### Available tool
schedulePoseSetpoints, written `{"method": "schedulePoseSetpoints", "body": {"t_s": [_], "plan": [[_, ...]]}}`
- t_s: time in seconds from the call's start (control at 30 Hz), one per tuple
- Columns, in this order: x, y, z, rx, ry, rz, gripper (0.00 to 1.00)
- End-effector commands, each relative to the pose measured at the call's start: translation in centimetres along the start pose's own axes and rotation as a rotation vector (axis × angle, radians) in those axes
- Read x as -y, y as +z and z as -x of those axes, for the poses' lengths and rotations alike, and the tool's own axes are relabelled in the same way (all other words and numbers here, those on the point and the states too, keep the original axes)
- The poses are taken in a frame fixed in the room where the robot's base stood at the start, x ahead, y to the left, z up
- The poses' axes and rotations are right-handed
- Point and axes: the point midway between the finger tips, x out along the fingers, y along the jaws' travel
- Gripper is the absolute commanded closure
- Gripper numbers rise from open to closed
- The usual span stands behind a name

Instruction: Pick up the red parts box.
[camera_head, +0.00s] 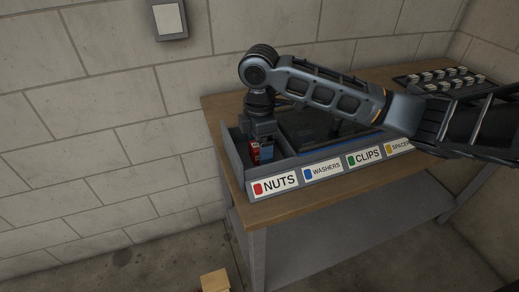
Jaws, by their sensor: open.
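The red parts box (254,153) shows as a small red patch in the left end compartment of a grey divided rack (230,163), behind the NUTS label. My gripper (262,145) points down into that compartment, open, right over or beside the red box. My gripper hides much of the box, and I cannot tell whether the fingers touch it. A small blue patch (267,152) shows just right of the red one; I cannot tell what it is.
The rack stands on a wooden-topped bench (222,103); its front labels read NUTS, WASHERS, CLIPS and a partly covered one. A dark tray (405,84) with several small pieces lies at the back right. A yellowish block (215,281) is below.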

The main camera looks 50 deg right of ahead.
Motion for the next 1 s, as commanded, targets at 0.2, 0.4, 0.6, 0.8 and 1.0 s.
{"method": "schedulePoseSetpoints", "body": {"t_s": [0.2, 0.4, 0.6, 0.8, 1.0], "plan": [[-0.02, 0.02, -0.05, 0.000, 0.001, 0.000, 0.22], [-0.02, 0.02, -0.04, 0.000, 0.001, 0.000, 0.41], [-0.03, 0.02, -0.02, 0.000, 0.001, 0.000, 0.61], [-0.03, 0.02, -0.02, 0.000, 0.001, 0.000, 0.80], [-0.04, 0.02, 0.02, 0.000, 0.001, 0.000, 0.80]]}}
